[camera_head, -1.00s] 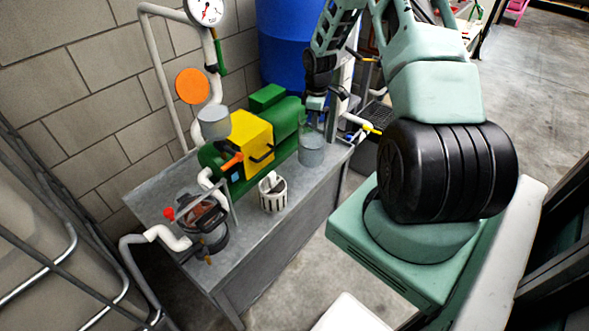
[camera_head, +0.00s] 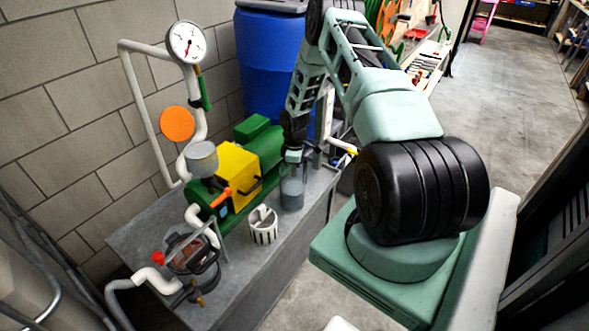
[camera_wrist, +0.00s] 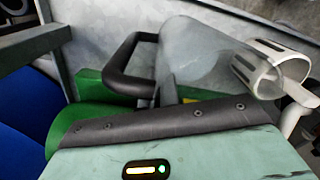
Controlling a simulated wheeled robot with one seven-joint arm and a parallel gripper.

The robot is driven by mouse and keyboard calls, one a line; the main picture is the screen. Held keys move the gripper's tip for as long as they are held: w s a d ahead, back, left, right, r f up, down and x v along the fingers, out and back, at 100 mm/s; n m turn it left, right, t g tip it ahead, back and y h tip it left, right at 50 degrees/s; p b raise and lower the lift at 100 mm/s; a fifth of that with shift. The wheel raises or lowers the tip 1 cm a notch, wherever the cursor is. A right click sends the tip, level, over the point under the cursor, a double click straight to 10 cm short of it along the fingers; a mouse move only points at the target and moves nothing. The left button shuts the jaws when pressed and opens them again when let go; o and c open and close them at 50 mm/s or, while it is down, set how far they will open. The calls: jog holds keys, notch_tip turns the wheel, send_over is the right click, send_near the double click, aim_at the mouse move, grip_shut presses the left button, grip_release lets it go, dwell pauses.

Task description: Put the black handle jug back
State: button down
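The jug (camera_head: 292,194) is a grey, partly see-through vessel near the right end of the grey metal bench. In the wrist view the jug (camera_wrist: 195,58) lies across the middle, with its black loop handle (camera_wrist: 122,72) on the left side. My gripper (camera_head: 293,156) points down right above the jug in the head view. Its fingertips are small and partly hidden there. In the wrist view the gripper body fills the bottom, with a dark bolted bar along its edge, close to the handle. I cannot tell whether the fingers are around the handle or open.
A white slotted basket (camera_head: 263,230) stands left of the jug. Behind are a yellow and green pump (camera_head: 236,176), pipes and a gauge (camera_head: 187,42). A clear-lidded strainer (camera_head: 192,254) is at the bench's near left. A blue barrel (camera_head: 268,65) stands behind the bench.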

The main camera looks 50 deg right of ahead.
jog(key=shift+f, duration=0.15)
jog(key=c, duration=2.1)
grip_release()
jog(key=shift+f, duration=0.1)
jog(key=o, duration=0.5)
jog(key=shift+c, duration=0.2)
